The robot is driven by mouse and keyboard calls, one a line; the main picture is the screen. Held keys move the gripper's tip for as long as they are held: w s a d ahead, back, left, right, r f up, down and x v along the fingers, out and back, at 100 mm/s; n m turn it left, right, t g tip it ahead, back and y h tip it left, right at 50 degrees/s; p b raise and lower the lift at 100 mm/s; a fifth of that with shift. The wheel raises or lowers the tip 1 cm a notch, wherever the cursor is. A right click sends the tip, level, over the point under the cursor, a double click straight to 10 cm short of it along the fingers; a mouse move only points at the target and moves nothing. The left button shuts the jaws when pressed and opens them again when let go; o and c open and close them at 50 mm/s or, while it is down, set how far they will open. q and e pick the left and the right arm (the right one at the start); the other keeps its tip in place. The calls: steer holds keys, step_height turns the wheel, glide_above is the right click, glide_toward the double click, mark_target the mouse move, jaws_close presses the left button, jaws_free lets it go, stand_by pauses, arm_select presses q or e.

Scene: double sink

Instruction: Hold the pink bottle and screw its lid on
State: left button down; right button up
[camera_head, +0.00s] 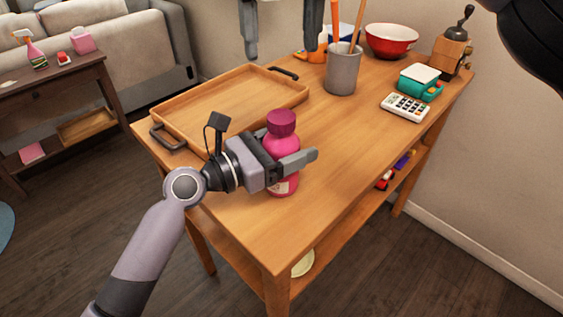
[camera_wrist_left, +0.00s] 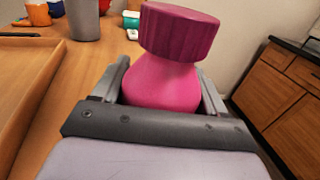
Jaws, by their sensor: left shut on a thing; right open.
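The pink bottle (camera_head: 283,146) stands upright on the wooden table. My left gripper (camera_head: 298,162) is shut on its body; in the left wrist view the bottle (camera_wrist_left: 165,84) sits between the two fingers. The dark magenta lid (camera_head: 281,122) is on top of the bottle's neck. In the left wrist view the lid (camera_wrist_left: 179,32) looks slightly tilted; I cannot tell how tightly it sits. My right gripper (camera_head: 283,35) is open and empty at the top of the head view, above the far part of the table, its fingers pointing down and apart.
A wooden tray (camera_head: 163,116) with dark handles lies left of the bottle. The table's front right is clear.

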arm_select(q)
steer(key=shift+f, duration=0.1)
jaws_free()
steer(key=shift+v, duration=3.6)
steer(key=shift+a, duration=0.1)
